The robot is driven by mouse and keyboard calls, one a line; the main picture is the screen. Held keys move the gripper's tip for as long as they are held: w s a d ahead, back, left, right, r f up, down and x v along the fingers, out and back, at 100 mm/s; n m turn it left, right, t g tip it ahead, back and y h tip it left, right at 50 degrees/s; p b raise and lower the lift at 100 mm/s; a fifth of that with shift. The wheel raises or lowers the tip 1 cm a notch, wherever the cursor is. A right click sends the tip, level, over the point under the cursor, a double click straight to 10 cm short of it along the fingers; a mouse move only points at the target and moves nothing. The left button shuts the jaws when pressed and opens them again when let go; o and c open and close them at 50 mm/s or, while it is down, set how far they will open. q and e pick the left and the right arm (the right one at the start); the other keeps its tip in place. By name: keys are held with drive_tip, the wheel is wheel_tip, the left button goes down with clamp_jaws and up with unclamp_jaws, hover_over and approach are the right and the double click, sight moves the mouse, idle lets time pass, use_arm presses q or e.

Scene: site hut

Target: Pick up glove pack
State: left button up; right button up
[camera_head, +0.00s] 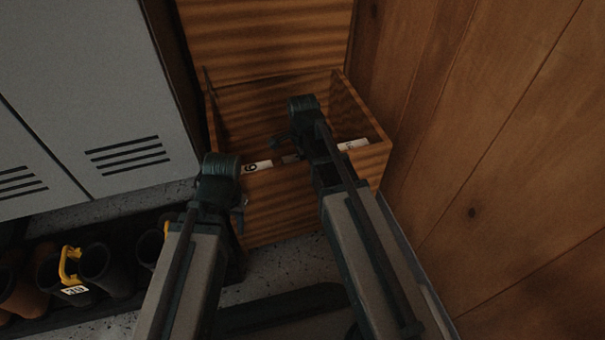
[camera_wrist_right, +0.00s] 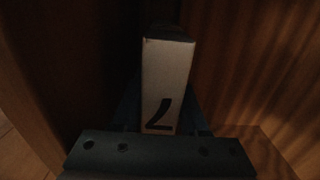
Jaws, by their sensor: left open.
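An open wooden chest (camera_head: 282,214) stands in front of me, its lid raised. Inside show the tops of pale packs: one with a dark digit (camera_head: 257,166) on the left and another pale pack (camera_head: 353,144) on the right. My right gripper (camera_head: 285,142) reaches over and into the chest; its fingertips are mostly hidden. In the right wrist view, a pale box-shaped pack (camera_wrist_right: 166,78) marked like a 7 stands between its fingers; I cannot tell whether they grip it. I cannot tell which is the glove pack. My left gripper (camera_head: 238,204) is open and empty at the chest's front left corner.
Grey lockers (camera_head: 90,90) stand on the left. A wooden plank wall (camera_head: 500,150) closes off the right side, close to the chest.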

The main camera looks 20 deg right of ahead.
clamp_jaws()
drive_tip(key=shift+r, duration=0.15)
wheel_tip(320, 180, up, 18)
drive_tip(key=p, duration=1.8)
wheel_tip(320, 180, up, 35)
drive_tip(key=p, duration=3.5)
drive_tip(key=shift+p, duration=0.3)
